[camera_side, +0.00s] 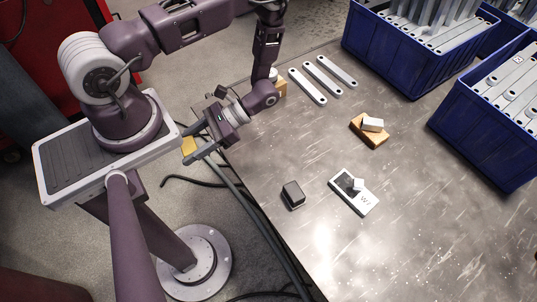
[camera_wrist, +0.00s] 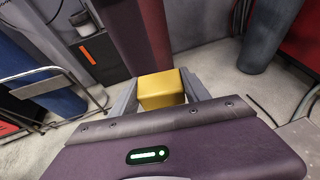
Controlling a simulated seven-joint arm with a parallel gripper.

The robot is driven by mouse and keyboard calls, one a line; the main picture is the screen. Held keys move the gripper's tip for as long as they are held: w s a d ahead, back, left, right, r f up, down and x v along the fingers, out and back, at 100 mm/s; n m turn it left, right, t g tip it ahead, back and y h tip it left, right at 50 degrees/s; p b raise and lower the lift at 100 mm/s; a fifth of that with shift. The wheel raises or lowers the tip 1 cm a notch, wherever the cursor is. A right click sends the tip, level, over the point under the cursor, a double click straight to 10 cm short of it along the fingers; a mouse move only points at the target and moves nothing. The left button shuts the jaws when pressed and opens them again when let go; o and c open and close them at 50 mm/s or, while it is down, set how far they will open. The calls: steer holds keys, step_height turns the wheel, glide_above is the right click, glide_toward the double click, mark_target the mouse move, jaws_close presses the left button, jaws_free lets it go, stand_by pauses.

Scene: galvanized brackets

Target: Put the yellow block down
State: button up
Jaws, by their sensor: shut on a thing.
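The yellow block (camera_wrist: 160,92) is between the two fingers of my gripper (camera_wrist: 161,84) in the wrist view, with a finger on each side of it. In the side view the yellow block (camera_side: 188,146) shows small at the fingertips of my gripper (camera_side: 189,148). The gripper is turned to the left, toward my base, and holds the block beyond the left edge of the table (camera_side: 270,150), in the air.
On the table are a dark small box (camera_side: 293,194), a white-and-black card-like object (camera_side: 352,192) with a white piece on it, a wooden block (camera_side: 368,134) with a white piece on top, and several metal brackets (camera_side: 322,80). Blue crates (camera_side: 395,55) of brackets stand behind.

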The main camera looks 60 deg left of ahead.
steer(key=w+d+n+h, duration=0.2)
steer(key=d+n+h, duration=0.3)
steer(key=d+h, duration=0.1)
step_height(320, 180, up, 3)
steer(key=n+t+h, duration=1)
steer(key=n+t, duration=0.3)
steer(key=n, duration=0.2)
glide_above(269, 157)
step_height(269, 157, down, 9)
steer(key=shift+d+f, duration=0.1)
steer(key=shift+f, duration=0.25)
steer(key=shift+f, duration=0.1)
steer(key=o, duration=1.5)
